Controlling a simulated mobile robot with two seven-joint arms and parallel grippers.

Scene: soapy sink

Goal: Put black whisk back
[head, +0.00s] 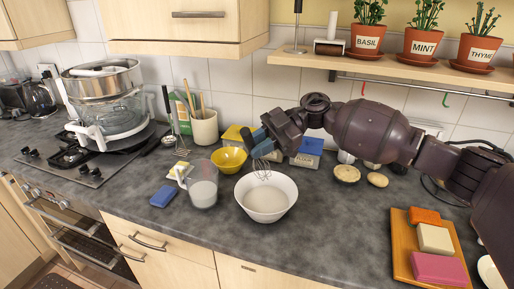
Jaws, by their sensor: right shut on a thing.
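My right gripper (262,141) reaches in from the right and is shut on a whisk. The whisk's wire head (262,170) points down into the upper part of a white bowl (266,205) that holds pale liquid. My left gripper is not in view.
A measuring jug (202,187), a yellow bowl (229,160) and a blue sponge (164,196) stand left of the white bowl. A utensil crock (204,127) is behind. A wooden board (401,250) with soap-like blocks lies at right. The counter between bowl and board is clear.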

